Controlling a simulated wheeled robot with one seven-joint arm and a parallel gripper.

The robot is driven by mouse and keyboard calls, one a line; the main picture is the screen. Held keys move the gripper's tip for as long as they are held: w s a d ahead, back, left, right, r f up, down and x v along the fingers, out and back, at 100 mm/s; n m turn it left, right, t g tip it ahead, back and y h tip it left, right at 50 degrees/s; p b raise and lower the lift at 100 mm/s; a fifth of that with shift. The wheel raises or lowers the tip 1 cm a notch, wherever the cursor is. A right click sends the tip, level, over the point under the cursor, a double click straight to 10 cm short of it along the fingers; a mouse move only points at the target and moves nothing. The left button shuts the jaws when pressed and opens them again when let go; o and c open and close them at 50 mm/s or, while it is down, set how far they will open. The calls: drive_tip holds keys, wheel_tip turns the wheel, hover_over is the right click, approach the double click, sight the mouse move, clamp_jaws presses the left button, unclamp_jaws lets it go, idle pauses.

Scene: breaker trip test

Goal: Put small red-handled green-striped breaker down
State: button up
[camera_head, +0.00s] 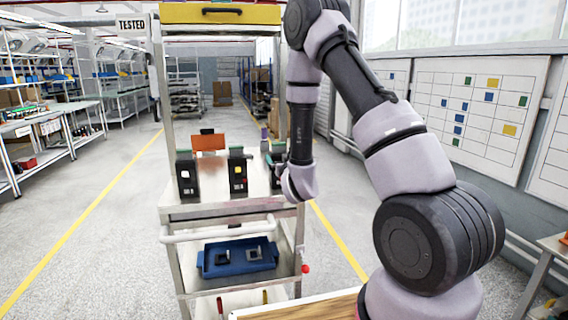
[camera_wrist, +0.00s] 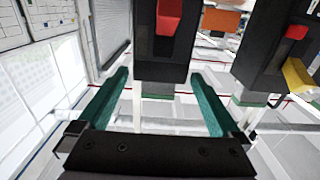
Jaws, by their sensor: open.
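The small breaker (camera_wrist: 163,60) is a dark block with a red handle (camera_wrist: 168,18) and a green strip (camera_wrist: 160,97) along its edge. It fills the top middle of the wrist view. My gripper (camera_wrist: 160,77) is open, with one teal finger on each side of the breaker's near end. Whether the fingers touch it I cannot tell. In the head view my gripper (camera_head: 281,158) is over the right side of the cart top (camera_head: 225,208), and my wrist hides most of what is there.
Two other dark breakers (camera_head: 187,174) (camera_head: 238,172) stand on the cart top to the left, with an orange panel (camera_head: 208,142) behind. A neighbouring breaker (camera_wrist: 262,55) is close on the right in the wrist view. A blue tray (camera_head: 215,269) sits on the lower shelf.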

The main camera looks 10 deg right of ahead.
drive_tip(key=s, duration=0.4)
drive_tip(key=shift+s, duration=0.25)
drive_tip(key=s+d+r+m+g, duration=0.2)
drive_tip(key=d+r+m, duration=0.1)
drive_tip(key=r, duration=0.4)
drive_tip(key=s+d+r+m+g, duration=0.1)
drive_tip(key=d+r+m+g, duration=0.1)
drive_tip(key=r, duration=0.5)
drive_tip(key=s+r+g+y, duration=0.1)
drive_tip(key=s+r+g, duration=0.2)
drive_tip(key=s, duration=1)
drive_tip(key=s+r+g+y, duration=0.1)
drive_tip(key=s+r+g, duration=0.2)
drive_tip(key=s, duration=1.1)
wheel_tip(320, 180, up, 2)
drive_tip(key=shift+s+a+r+n+g, duration=0.15)
drive_tip(key=shift+s+a+n+g, duration=0.1)
drive_tip(key=shift+a+n+g, duration=0.2)
